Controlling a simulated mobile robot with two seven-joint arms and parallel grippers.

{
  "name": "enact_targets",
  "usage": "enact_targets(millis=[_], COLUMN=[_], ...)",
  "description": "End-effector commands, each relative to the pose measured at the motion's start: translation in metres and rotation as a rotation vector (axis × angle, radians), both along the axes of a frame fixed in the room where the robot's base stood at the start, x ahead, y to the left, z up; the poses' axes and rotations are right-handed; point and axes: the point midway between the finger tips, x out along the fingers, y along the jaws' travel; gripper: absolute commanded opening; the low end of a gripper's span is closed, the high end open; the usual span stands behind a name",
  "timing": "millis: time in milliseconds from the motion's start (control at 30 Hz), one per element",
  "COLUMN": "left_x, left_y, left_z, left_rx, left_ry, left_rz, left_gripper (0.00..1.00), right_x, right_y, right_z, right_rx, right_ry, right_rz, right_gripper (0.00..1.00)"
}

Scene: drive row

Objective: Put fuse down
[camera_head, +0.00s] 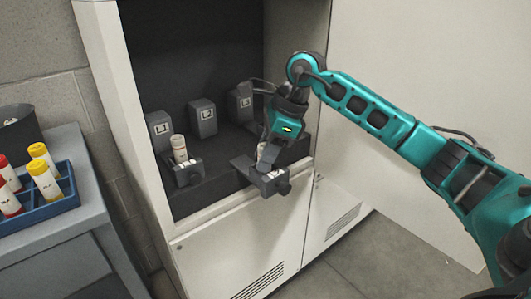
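My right gripper (266,165) reaches into an open cabinet and points down at a dark grey holder (243,170) that sticks out at the front right. Something pale shows at the fingers, but the gripper's own body hides most of it, so I cannot tell whether it is a fuse or whether the fingers are shut. A white fuse with a brownish band (180,150) stands upright in another grey holder (187,176) to the left. My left gripper is not in view.
Labelled grey blocks (203,117) line the cabinet's back. The white cabinet door (420,60) stands open at the right.

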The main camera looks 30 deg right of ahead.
Motion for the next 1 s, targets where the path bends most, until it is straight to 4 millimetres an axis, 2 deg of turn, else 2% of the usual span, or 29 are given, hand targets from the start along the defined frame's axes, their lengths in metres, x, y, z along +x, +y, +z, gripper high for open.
enact_targets(millis=[100,300,467,800,1000], left_x=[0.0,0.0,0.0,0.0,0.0], left_y=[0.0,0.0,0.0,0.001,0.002], left_z=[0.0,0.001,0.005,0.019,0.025], left_rx=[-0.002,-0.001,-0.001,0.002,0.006], left_ry=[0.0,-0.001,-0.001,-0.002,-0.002], left_rz=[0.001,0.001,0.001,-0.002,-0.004], left_gripper=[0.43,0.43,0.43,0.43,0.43], right_x=[0.0,0.0,-0.001,-0.014,-0.02], right_y=[0.0,0.0,-0.003,-0.026,-0.036], right_z=[0.0,0.0,0.011,0.077,0.105], right_rx=[0.0,0.0,-0.002,-0.002,0.0], right_ry=[0.001,0.001,-0.001,-0.002,0.0], right_rz=[0.0,0.0,-0.002,-0.002,-0.001], right_gripper=[0.46,0.46,0.46,0.46,0.46])
